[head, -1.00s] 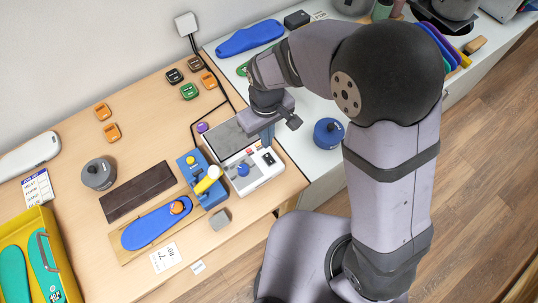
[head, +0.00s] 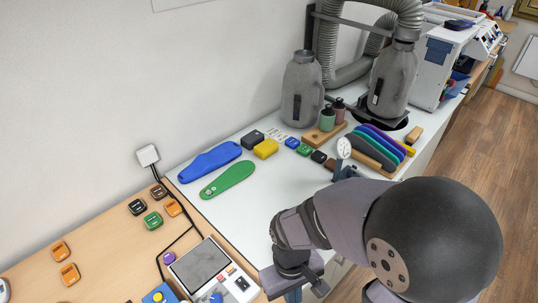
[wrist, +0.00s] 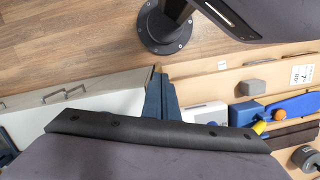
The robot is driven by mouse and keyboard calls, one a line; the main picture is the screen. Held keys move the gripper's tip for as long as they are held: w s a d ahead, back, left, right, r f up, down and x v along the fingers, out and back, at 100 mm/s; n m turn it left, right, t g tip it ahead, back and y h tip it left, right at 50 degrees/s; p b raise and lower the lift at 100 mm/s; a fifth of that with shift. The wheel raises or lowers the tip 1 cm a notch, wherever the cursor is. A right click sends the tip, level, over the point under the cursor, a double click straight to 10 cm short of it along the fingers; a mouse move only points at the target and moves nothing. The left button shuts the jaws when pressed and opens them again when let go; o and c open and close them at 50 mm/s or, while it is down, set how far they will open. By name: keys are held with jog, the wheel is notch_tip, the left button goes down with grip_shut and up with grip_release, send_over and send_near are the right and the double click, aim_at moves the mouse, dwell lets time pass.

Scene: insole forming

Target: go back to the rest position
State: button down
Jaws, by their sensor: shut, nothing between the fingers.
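My gripper (wrist: 158,74) shows in the wrist view as blue-grey fingers closed together with nothing between them. They hang over the area between the white cabinet's edge and the console (wrist: 205,113), apart from both. My arm reaches in from the lower right. The wrist view also shows a blue fixture (wrist: 242,112), a blue insole (wrist: 295,106) and a grey block (wrist: 253,87).
On the white counter lie a blue insole (head: 209,161), a green insole (head: 228,180) and a yellow block (head: 266,149). A rack of coloured insoles (head: 376,146) stands farther right, with two grey machines (head: 302,92) behind. Several small coloured boxes lie on the wooden table at left.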

jog(key=w+d+r+m+t, duration=0.1)
jog(key=w+d+r+m, duration=0.1)
jog(key=d+m, duration=0.3)
jog(key=d+r, duration=0.1)
jog(key=d, duration=0.3)
jog(key=shift+w+d+r+t+y, duration=0.15)
jog(key=shift+w+r+t+y, duration=0.2)
jog(key=shift+r+t+y, duration=0.05)
jog(key=w+a+f+n+b, duration=0.1)
jog(key=a+f+n+b, duration=0.2)
jog(key=a, duration=0.5)
jog(key=w+a+f+n+b, duration=0.1)
jog(key=a+f+n+b, duration=0.15)
jog(key=a+b, duration=0.4)
jog(key=w+a+r+n, duration=0.1)
jog(key=a+r+n, duration=0.2)
jog(key=n, duration=0.7)
jog(key=w+a+r+n+t+y+p, duration=0.1)
jog(key=a+r+n, duration=0.3)
jog(key=n, duration=0.7)
jog(key=shift+w+r, duration=0.55)
jog(key=shift+r, duration=0.5)
